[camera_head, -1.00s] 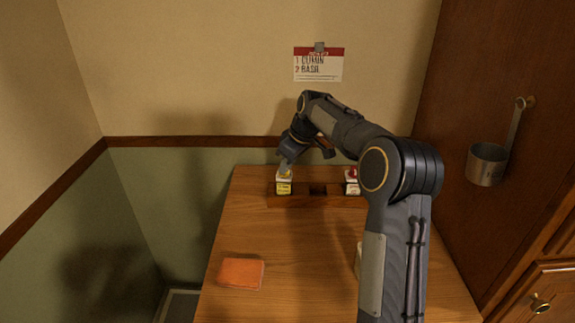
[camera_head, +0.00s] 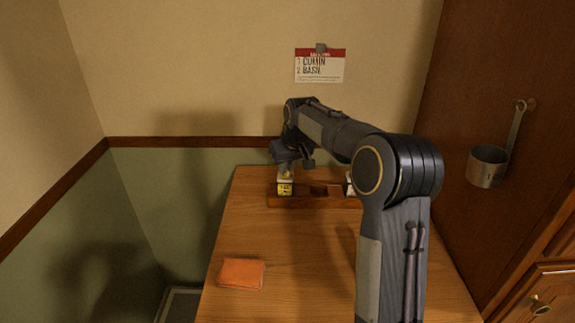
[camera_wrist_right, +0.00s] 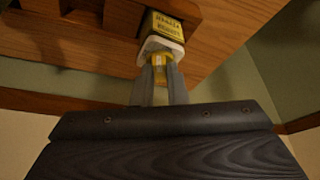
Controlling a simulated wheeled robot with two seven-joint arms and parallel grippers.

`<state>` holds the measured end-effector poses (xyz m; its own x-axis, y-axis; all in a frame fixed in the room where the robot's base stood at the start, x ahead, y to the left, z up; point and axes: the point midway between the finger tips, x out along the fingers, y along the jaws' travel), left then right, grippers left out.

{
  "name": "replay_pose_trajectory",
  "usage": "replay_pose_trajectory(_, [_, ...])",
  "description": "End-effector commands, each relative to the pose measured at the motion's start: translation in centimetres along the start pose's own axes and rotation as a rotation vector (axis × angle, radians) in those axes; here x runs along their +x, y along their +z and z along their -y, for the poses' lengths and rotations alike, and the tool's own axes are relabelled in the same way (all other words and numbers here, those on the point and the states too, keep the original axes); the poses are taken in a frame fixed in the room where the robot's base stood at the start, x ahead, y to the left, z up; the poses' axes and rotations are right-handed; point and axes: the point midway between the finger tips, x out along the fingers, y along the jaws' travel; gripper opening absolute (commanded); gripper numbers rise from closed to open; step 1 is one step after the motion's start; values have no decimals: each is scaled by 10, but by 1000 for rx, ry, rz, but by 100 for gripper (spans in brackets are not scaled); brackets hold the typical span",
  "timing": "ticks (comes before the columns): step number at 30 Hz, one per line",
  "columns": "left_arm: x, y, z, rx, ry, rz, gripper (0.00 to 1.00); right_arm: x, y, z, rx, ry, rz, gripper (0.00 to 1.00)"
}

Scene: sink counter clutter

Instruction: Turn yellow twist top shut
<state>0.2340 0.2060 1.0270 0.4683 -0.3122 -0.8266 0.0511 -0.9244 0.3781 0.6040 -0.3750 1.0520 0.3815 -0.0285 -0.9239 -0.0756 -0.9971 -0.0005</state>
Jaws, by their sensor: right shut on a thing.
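A small jar with a yellow label (camera_head: 285,188) stands in the left end of the wooden rack (camera_head: 318,203). Its yellow twist top (camera_wrist_right: 160,61) shows in the right wrist view, above the jar's white shoulder, and the jar's label (camera_wrist_right: 164,27) is there too. My right gripper (camera_wrist_right: 160,75) is shut on the yellow top, one finger on each side. In the head view my right gripper (camera_head: 286,165) hides most of the top. I cannot tell how far the top is turned. My left gripper is out of view.
A second small jar (camera_head: 350,185) stands at the rack's right, mostly behind my arm. An orange cloth (camera_head: 241,273) lies at the front left of the wooden counter (camera_head: 300,255). A card (camera_head: 320,67) hangs on the wall and a metal ladle (camera_head: 488,166) hangs at right.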

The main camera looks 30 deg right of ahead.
Motion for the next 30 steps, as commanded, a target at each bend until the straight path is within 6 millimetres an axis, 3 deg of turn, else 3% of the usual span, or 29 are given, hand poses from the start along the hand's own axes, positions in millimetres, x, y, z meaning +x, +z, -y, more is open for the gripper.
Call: replay_pose_trajectory(30, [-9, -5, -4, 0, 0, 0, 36, 0, -1, 4, 349, 146, -2, 0])
